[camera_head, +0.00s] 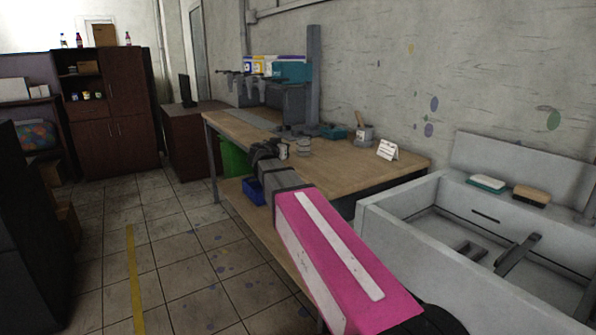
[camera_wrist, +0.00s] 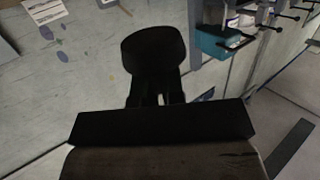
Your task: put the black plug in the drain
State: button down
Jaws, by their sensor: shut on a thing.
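In the wrist view a black, rounded, flat piece, seemingly the black plug (camera_wrist: 153,48), is held at the fingertips of my gripper (camera_wrist: 155,88). My gripper is shut on it; the grip itself is dark and partly hidden. In the head view my gripper (camera_head: 268,151) is small and above the near edge of the workbench, far from the sink; I cannot make out the plug there. The grey sink (camera_head: 392,222) stands at the right. A dark square recess in its floor, seemingly the drain (camera_head: 469,248), lies open, with a grey spout-like bar beside it.
The wooden workbench (camera_head: 345,172) holds a can (camera_head: 303,147), a pot with a brush (camera_head: 364,134) and a white card (camera_head: 388,150). A sponge (camera_head: 486,183) and a brush (camera_head: 531,195) lie on the sink's back rim. The tiled floor at left is clear.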

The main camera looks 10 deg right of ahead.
jog(key=shift+s+a+r+m+g+h, duration=0.2)
jog(key=shift+a+r+m+g+h, duration=0.15)
jog(key=shift+m+h, duration=0.25)
jog(key=s+a+r+m+g+h, duration=0.3)
jog(key=s+r+m+g+h, duration=0.1)
jog(key=s+r+m+g, duration=0.15)
jog(key=shift+g+h, duration=0.3)
jog(key=shift+g, duration=0.2)
jog(key=w+d+f, duration=0.2)
jog(key=d, duration=0.1)
jog(key=w+d+f, duration=0.2)
jog(key=d+f, duration=0.1)
jog(key=w+d+f, duration=0.2)
jog(key=w+d, duration=0.1)
jog(key=shift+d+f, duration=0.3)
jog(key=shift+f, duration=2.1)
jog(key=shift+f, duration=0.1)
jog(key=c, duration=1.2)
grip_release()
